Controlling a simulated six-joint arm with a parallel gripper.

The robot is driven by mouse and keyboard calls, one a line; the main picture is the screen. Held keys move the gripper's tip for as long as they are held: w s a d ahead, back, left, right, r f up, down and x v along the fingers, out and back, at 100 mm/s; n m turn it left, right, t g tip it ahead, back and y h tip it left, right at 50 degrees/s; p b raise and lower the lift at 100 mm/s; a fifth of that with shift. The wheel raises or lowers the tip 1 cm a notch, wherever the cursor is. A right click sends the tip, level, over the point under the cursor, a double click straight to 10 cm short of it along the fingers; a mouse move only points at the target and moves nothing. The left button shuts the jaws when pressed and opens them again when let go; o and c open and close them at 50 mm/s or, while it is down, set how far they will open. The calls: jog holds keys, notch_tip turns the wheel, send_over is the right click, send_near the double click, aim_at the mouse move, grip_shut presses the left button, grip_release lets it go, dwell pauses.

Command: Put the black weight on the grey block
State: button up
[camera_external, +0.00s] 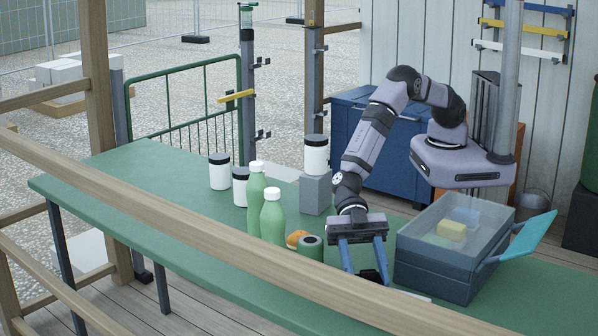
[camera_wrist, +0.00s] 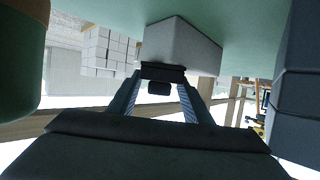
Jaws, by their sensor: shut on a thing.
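My gripper (camera_external: 366,270) points down at the front of the table, its two blue fingers shut on the black weight (camera_external: 371,276). The wooden rail hides the lower part in the external view. The wrist view shows the weight (camera_wrist: 159,88) between the fingertips (camera_wrist: 160,80). A pale grey block (camera_wrist: 183,45) stands against the green surface just beyond them; I cannot tell whether the weight touches it. In the external view a pale edge (camera_external: 412,294) shows right of the gripper, mostly hidden by the rail. Another grey block (camera_external: 315,194) stands further back with a black-lidded white jar (camera_external: 316,155) on it.
A dark green can (camera_external: 311,247), an orange item (camera_external: 297,238) and two green bottles (camera_external: 271,216) stand left of my gripper. Two more jars (camera_external: 219,172) are farther left. A clear-topped dark bin (camera_external: 440,270) stands close on the right. The left table (camera_external: 130,180) is clear.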

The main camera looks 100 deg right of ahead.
jog(key=o, duration=1.4)
jog(key=shift+r, duration=0.25)
jog(key=shift+d, duration=0.25)
jog(key=b+v, duration=0.1)
jog(key=v, duration=1)
jog(key=shift+d, duration=0.25)
